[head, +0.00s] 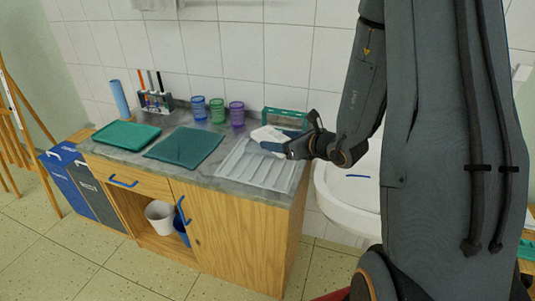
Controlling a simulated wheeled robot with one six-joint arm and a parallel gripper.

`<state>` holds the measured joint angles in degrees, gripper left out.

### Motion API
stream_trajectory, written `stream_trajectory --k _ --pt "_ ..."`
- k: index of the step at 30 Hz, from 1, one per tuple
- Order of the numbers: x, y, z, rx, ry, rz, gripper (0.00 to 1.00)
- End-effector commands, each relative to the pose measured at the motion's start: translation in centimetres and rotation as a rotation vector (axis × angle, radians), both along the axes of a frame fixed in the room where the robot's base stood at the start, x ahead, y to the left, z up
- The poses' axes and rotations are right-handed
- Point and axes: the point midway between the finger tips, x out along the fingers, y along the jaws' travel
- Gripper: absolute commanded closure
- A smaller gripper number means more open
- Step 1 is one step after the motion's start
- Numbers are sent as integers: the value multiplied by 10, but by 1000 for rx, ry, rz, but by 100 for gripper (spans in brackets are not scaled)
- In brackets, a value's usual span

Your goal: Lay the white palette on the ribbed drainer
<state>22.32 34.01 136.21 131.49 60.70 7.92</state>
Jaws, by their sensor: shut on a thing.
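The white palette (265,134) is over the back right part of the counter, at the far edge of the ribbed drainer. My gripper (281,147) is shut on the palette and comes in from the right. The ribbed drainer (249,168) is a pale grey ridged tray near the counter's right end, its front part bare. I cannot tell whether the palette touches the drainer. My gripper hides part of the drainer's right side.
A teal mat (184,147) and a green tray (126,135) lie left of the drainer. Several coloured cups (217,110) and a green rack (286,119) stand at the back. A white basin (345,190) is at the right.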

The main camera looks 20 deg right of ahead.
Motion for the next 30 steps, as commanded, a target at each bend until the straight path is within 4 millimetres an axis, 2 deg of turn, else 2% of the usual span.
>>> stream_trajectory --k 3,7,15,20,27,30 --pt "15 19 4 -4 -4 140 59" --pt "22 37 4 -4 -2 303 59" --pt "22 53 -3 -4 1 523 59" --pt "20 56 -18 0 6 550 59" --pt "20 55 -52 -2 4 548 59" --pt "21 55 -59 -2 3 547 59"
